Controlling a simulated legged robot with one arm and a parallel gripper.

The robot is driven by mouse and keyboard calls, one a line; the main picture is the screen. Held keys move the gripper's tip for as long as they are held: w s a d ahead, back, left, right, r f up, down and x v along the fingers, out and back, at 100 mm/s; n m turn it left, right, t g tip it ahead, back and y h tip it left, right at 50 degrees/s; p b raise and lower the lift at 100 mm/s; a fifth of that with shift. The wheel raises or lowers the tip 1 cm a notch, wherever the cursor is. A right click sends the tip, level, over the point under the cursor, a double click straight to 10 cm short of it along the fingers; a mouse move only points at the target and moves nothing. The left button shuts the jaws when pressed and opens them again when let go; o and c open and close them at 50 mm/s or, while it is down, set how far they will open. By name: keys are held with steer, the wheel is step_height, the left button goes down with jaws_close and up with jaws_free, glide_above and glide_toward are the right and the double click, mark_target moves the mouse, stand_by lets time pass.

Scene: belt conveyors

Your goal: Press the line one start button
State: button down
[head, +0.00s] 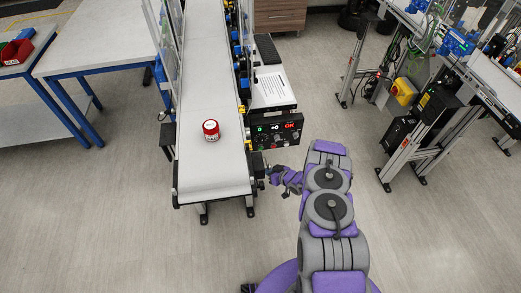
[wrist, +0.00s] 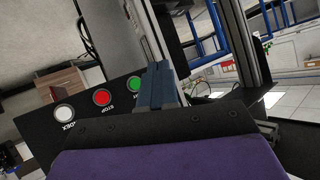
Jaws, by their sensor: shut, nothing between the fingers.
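The green start button (wrist: 136,83) sits on a dark control panel (wrist: 84,122) in the wrist view. Its label is partly hidden by my gripper. A red button marked STOP (wrist: 102,97) and a white one marked INDEX (wrist: 64,113) are beside it. My gripper's blue fingers (wrist: 158,83) are together and empty, just right of the green button in that view; I cannot tell whether they touch the panel. In the head view my gripper (head: 272,174) is below the control box (head: 275,130), beside the conveyor's near end. The buttons are too small to read there.
A white belt conveyor (head: 205,165) runs away from me, carrying a red and white jar (head: 211,130). A paper sheet (head: 272,88) lies behind the control box. A workbench (head: 100,45) stands left and another line's frame right. Floor between is clear.

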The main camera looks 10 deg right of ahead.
mark_target(261, 149)
steer(key=shift+w, duration=0.1)
steer(key=w+b, duration=0.6)
steer(key=w, duration=0.2)
steer(key=shift+w, duration=0.35)
stand_by(1.9)
steer(key=shift+w+b, duration=0.35)
